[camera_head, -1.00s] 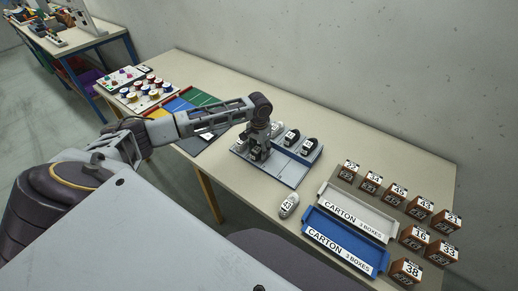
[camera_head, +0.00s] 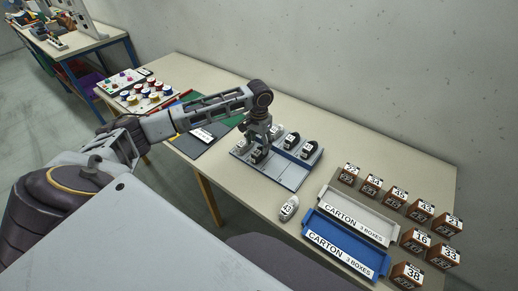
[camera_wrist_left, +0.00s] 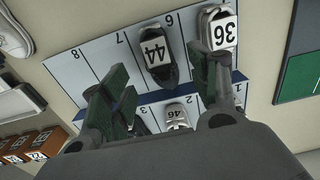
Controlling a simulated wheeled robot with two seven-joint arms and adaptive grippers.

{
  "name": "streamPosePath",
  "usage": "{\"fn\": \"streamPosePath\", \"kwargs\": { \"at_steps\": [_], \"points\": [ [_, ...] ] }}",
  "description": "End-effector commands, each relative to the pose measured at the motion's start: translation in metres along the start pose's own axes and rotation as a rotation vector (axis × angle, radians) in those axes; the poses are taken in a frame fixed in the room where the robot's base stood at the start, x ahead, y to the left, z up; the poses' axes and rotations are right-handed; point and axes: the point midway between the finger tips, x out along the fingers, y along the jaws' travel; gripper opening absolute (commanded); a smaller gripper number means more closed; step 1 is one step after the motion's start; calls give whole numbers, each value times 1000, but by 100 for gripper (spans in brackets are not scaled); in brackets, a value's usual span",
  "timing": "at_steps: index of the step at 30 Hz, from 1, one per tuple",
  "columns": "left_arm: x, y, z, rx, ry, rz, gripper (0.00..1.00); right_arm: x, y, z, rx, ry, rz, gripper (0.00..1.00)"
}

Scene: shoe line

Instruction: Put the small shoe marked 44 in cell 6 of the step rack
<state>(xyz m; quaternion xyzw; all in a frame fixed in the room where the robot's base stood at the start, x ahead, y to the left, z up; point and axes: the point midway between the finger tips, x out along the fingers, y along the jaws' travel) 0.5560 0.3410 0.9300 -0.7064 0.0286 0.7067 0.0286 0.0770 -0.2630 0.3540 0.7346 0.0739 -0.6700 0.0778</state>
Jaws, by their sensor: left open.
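The small dark shoe marked 44 (camera_wrist_left: 154,68) lies in cell 6 of the step rack (camera_wrist_left: 67,70), between the columns numbered 7 and 5. In the head view it shows as a dark shoe (camera_head: 258,156) in the rack's front row, just below my left gripper (camera_head: 260,138). In the wrist view the left gripper (camera_wrist_left: 160,80) is open, with one finger on each side of the shoe and gaps between. The head view shows the gripper above the shoe. My right gripper is in neither view.
A shoe marked 36 (camera_wrist_left: 217,28) is in the neighbouring cell, and a shoe marked 46 (camera_wrist_left: 176,117) is in the other row. Cells 7 and 8 look empty. A grey shoe marked 43 (camera_head: 289,207) lies on the table near two carton trays (camera_head: 318,246) and several numbered boxes (camera_head: 408,275).

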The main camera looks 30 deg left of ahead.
Motion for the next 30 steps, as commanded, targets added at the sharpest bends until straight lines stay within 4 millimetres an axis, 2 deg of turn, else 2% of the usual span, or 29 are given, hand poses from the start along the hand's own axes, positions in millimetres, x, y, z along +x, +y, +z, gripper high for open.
{"fn": "streamPosePath", "kwargs": {
  "at_steps": [6,12,18,30],
  "points": [
    [-33,0,0,0,2,1,61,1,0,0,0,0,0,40],
    [-56,0,-1,0,2,2,61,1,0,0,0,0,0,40],
    [-64,0,0,1,0,1,61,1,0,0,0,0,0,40],
    [-65,0,0,0,0,1,61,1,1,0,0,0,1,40]
  ]
}}
